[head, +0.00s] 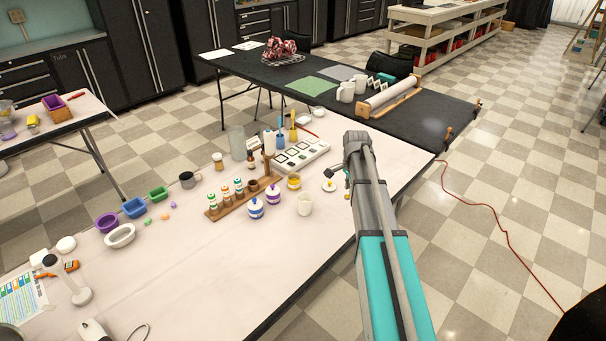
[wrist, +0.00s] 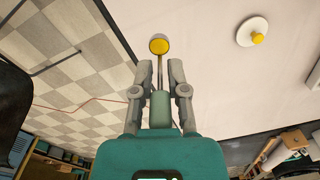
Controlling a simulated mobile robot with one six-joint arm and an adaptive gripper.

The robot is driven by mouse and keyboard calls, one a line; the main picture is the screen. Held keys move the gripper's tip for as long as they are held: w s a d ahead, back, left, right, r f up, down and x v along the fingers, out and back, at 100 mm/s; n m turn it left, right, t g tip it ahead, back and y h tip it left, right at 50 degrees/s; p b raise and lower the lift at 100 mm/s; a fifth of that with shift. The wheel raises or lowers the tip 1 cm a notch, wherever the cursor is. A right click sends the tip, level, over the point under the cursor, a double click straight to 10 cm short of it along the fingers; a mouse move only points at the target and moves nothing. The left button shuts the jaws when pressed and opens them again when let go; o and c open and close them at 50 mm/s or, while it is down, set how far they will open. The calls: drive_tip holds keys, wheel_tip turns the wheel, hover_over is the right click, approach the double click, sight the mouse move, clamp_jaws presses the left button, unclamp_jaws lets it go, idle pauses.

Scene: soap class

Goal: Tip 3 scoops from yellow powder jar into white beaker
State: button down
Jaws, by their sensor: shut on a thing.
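My gripper (wrist: 159,76) is shut on the handle of a scoop (wrist: 160,72) in the wrist view. The scoop's round bowl holds yellow powder (wrist: 159,45). In the head view my gripper (head: 348,172) is over the right edge of the pale table, to the right of the jar and beaker. The yellow-banded jar (head: 294,182) stands open, its lid off. The white beaker (head: 305,204) stands upright just in front of it; its contents cannot be made out. A white lid with a yellow knob (head: 329,184) lies right of the jar and also shows in the wrist view (wrist: 252,31).
Purple-striped (head: 273,195) and blue-striped (head: 256,208) lidded jars stand left of the beaker. The table in front of the beaker is clear.

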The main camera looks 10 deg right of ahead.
drive_tip(key=shift+a, duration=0.1)
drive_tip(key=w+a+r+n+p, duration=0.1)
drive_tip(key=w+a+n, duration=0.1)
drive_tip(key=a, duration=0.5)
drive_tip(key=w+a+r+n+p, duration=0.1)
drive_tip(key=w+a, duration=0.3)
drive_tip(key=a, duration=0.3)
drive_tip(key=shift+r+n+p, duration=0.4)
drive_tip(key=t+y+b, duration=0.1)
drive_tip(key=s+d+f+t+y+b, duration=0.1)
drive_tip(key=t+b, duration=0.1)
drive_tip(key=s+f+t+y+b, duration=0.1)
drive_tip(key=shift+s+d+t+b, duration=0.2)
drive_tip(key=shift+d+t+b, duration=0.1)
drive_tip(key=shift+b, duration=0.05)
drive_tip(key=f+t+y+b, duration=0.1)
drive_tip(key=t+b, duration=0.1)
drive_tip(key=b, duration=0.1)
drive_tip(key=s+d+f+t+y+b, duration=0.1)
drive_tip(key=t+y+b, duration=0.1)
drive_tip(key=b, duration=0.2)
drive_tip(key=f+t+y+b, duration=0.1)
drive_tip(key=b, duration=0.3)
drive_tip(key=shift+s+d+t+y, duration=0.15)
drive_tip(key=shift+s+t+y, duration=0.15)
drive_tip(key=shift+t, duration=0.1)
